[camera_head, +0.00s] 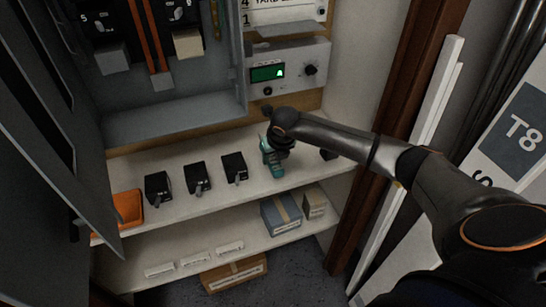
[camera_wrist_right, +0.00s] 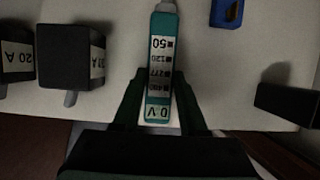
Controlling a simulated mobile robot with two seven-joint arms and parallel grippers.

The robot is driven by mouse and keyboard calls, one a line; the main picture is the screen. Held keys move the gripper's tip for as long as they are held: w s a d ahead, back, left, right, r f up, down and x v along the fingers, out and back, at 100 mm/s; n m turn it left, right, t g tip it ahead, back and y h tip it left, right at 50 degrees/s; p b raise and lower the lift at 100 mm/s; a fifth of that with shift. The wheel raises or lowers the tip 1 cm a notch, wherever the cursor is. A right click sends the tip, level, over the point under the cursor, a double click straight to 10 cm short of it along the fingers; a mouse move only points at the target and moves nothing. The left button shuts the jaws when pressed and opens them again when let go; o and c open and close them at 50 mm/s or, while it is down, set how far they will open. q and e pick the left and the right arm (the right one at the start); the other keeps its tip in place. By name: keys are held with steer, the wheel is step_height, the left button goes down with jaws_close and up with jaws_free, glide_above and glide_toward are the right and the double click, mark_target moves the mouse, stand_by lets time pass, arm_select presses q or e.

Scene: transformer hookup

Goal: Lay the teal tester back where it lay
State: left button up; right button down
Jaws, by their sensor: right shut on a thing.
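The teal tester (camera_wrist_right: 159,62), a slim stick with a white label reading 50, 120, 277, 480 and 0 V, is between the fingers of my right gripper (camera_wrist_right: 159,84), which is shut on it. In the head view the tester (camera_head: 275,168) shows at the right part of the upper white shelf (camera_head: 215,205), with my right gripper (camera_head: 272,146) over its upper part. I cannot tell whether the tester touches the shelf. My left gripper is not in view.
Black blocks (camera_head: 197,178) stand left of the tester, with an orange tray (camera_head: 129,208) at the far left. Another black block (camera_wrist_right: 285,105) is to the right. A blue item (camera_wrist_right: 227,12) lies near the tester. A grey meter box (camera_head: 288,72) is behind; a cabinet door (camera_head: 50,130) stands open.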

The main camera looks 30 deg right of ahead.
steer(key=shift+f, duration=0.75)
steer(key=shift+c, duration=1.8)
jaws_free()
steer(key=p+v, duration=0.1)
steer(key=v, duration=1.1)
steer(key=shift+r, duration=0.3)
